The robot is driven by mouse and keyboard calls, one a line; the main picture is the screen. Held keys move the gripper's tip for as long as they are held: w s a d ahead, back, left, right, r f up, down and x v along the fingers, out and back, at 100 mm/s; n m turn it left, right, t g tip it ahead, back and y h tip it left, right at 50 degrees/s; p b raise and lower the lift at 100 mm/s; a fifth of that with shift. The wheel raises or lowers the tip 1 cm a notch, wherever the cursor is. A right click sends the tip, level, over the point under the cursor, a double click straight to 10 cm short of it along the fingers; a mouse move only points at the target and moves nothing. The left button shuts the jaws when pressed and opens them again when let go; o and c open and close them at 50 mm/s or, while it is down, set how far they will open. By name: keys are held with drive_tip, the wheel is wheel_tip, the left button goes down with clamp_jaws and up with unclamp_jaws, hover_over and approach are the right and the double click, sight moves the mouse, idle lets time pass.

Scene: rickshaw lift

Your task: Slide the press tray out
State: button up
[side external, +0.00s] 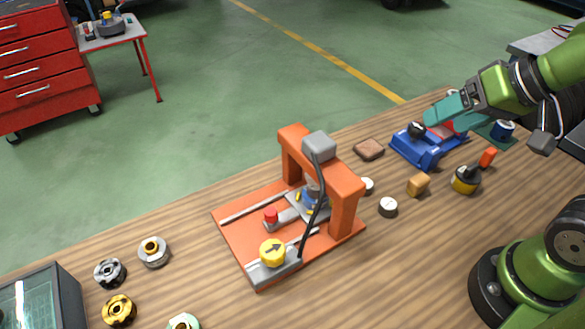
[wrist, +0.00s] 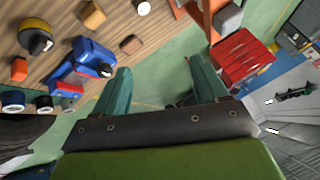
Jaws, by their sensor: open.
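The orange press (side external: 340,190) stands on an orange base plate (side external: 232,238) in the middle of the wooden bench. Its grey tray (side external: 286,216) lies low under the arch, with a red knob (side external: 271,214) at its front. A yellow dial with an arrow (side external: 272,250) sits on the base's near corner, and a black lever or cable hangs down beside the tray. My gripper (side external: 430,120) is at the right, above the blue rickshaw, well away from the press. In the wrist view its two teal fingers (wrist: 160,88) are spread with nothing between them. The press shows only in part there.
The blue rickshaw (side external: 418,147) stands under my gripper. Several metal rings (side external: 154,252) and a dark-framed case (side external: 62,290) lie left.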

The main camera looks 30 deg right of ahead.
drive_tip(key=shift+c, duration=1.2)
drive_tip(key=shift+w+a+r, duration=0.2)
drive_tip(key=shift+w+a, duration=0.05)
drive_tip(key=shift+w, duration=0.05)
drive_tip(key=shift+c, duration=0.6)
drive_tip(key=w+a+n+g, duration=0.2)
drive_tip(key=w+a, duration=0.2)
drive_tip(key=a, duration=0.1)
drive_tip(key=w+a+n+g, duration=0.1)
drive_tip(key=w+a+g, duration=0.1)
drive_tip(key=w+a, duration=0.2)
drive_tip(key=w+a+n+g, duration=0.2)
drive_tip(key=w+a, duration=0.2)
drive_tip(key=a, duration=0.4)
drive_tip(key=shift+w+a+r+n+h, duration=0.15)
drive_tip(key=shift+r+n+h, duration=0.15)
drive_tip(key=n+g+h, duration=0.1)
hover_over(271, 212)
wheel_tip(271, 212, down, 4)
wheel_tip(271, 212, down, 17)
drive_tip(key=shift+r, duration=0.1)
